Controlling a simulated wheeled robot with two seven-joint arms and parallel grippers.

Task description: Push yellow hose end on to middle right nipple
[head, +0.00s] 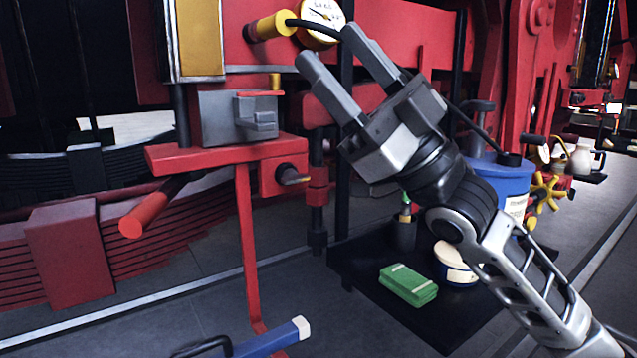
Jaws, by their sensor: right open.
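The yellow hose end (270,26) is at the red panel, at the top of the view, left of the gauge. Its other end meets a darker orange-brown piece at the panel. I cannot tell how far it sits on a nipple, and no bare nipple shows clearly. A black hose (312,25) runs from it to the right, past the fingertips and behind my right gripper. My right gripper (327,47) is open, its two grey fingers pointing up and left, just below and right of the hose end. The hose end is not between the fingers. My left gripper is not in view.
A round gauge (322,14) is close to the fingertips. A grey vise (235,117) stands on a red bracket (190,155) at left. Below are a blue drum (497,180), a green block (408,285) and a white tub (453,262) on a black mat (388,322).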

